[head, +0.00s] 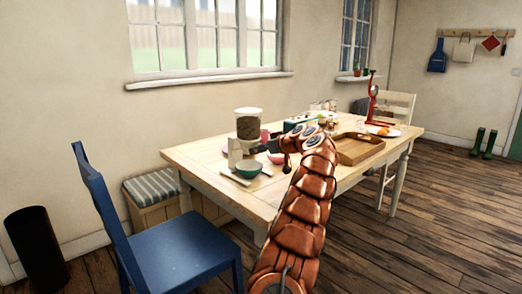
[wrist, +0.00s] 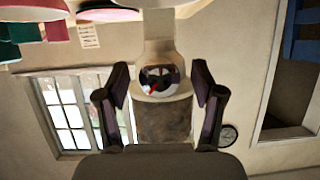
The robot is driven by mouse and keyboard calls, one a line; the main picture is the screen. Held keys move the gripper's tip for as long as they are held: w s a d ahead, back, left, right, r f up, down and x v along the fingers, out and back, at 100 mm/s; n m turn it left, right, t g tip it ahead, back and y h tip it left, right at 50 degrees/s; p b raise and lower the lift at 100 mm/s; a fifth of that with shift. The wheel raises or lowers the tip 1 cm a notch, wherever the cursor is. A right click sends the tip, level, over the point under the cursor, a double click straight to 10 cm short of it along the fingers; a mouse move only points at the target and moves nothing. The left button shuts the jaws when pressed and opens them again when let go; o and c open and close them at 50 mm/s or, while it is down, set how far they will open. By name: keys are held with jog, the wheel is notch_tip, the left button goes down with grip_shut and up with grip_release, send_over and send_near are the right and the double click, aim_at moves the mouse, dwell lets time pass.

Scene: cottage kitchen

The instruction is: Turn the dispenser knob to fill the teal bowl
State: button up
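The dispenser is a clear jar of brown contents with a pale lid (head: 248,126) on a light stand, at the near left part of the table. The teal bowl (head: 249,168) sits on the tabletop at the foot of the dispenser. My gripper (head: 268,143) is beside the dispenser at the height of its lower part. The wrist view appears upside down. There, the dispenser knob (wrist: 159,82), round and dark with a small red mark, lies between my two open fingers (wrist: 160,90). Both fingers look apart from the knob.
The wooden table (head: 200,158) also holds a pink bowl (head: 276,158), a wooden tray (head: 360,150) and a red stand (head: 372,98). A blue chair (head: 180,262) is at the near left. A striped bench (head: 152,187) stands under the window.

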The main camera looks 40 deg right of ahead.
jog(key=c, duration=1.1)
jog(key=shift+r+p, duration=0.1)
jog(key=shift+p, duration=0.45)
jog(key=m+y+p, duration=0.2)
jog(key=m+p, duration=0.1)
jog(key=p, duration=0.4)
jog(key=shift+m+y+p, duration=0.35)
jog(key=shift+m+y, duration=0.05)
jog(key=o, duration=1.1)
jog(key=shift+o, duration=0.2)
